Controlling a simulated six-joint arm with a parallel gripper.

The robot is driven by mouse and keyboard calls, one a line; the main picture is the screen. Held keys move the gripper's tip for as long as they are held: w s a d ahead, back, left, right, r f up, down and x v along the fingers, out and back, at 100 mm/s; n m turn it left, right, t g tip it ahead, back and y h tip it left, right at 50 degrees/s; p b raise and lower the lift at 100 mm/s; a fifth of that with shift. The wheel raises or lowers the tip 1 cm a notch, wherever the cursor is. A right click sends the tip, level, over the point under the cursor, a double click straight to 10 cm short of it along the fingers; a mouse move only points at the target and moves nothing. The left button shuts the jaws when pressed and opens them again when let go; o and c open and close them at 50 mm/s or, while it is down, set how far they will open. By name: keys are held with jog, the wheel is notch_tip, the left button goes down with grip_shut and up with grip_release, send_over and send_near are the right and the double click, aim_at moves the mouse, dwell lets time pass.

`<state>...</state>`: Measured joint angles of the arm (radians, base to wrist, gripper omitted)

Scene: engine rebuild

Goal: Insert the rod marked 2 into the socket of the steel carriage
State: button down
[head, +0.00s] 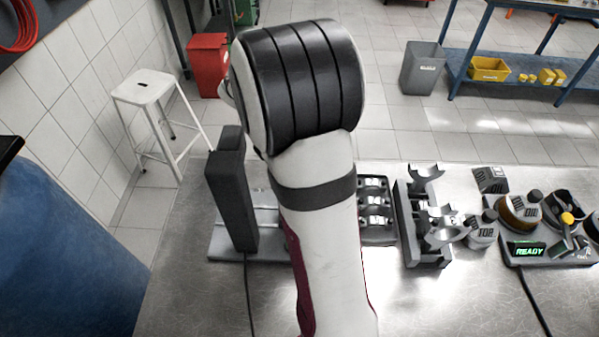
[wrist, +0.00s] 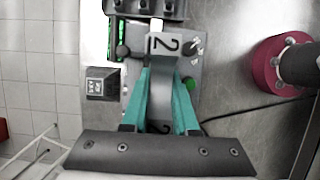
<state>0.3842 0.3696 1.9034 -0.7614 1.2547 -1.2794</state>
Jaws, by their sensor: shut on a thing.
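In the wrist view my gripper (wrist: 162,74) has two teal fingers shut on the rod marked 2 (wrist: 165,44). The rod is pale grey with a black 2 on its face, and it lies over a grey fixture plate (wrist: 192,98). The steel carriage cannot be clearly told apart among the metal parts around the rod, and its socket cannot be made out. In the head view my arm hides the gripper and the rod. A grey base plate (head: 228,241) shows partly to the left of my arm.
A dark block with round recesses (wrist: 148,8) lies beyond the rod. A small labelled block (wrist: 103,83) sits left of the plate. In the head view, a black tray (head: 376,232), a rack with steel parts (head: 424,245) and a box reading READY (head: 526,249) stand to the right.

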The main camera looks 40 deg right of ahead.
jog(key=shift+f, duration=2.1)
dwell(1.0)
jog(key=shift+r, duration=4.6)
jog(key=shift+f, duration=2.15)
jog(key=shift+f, duration=0.9)
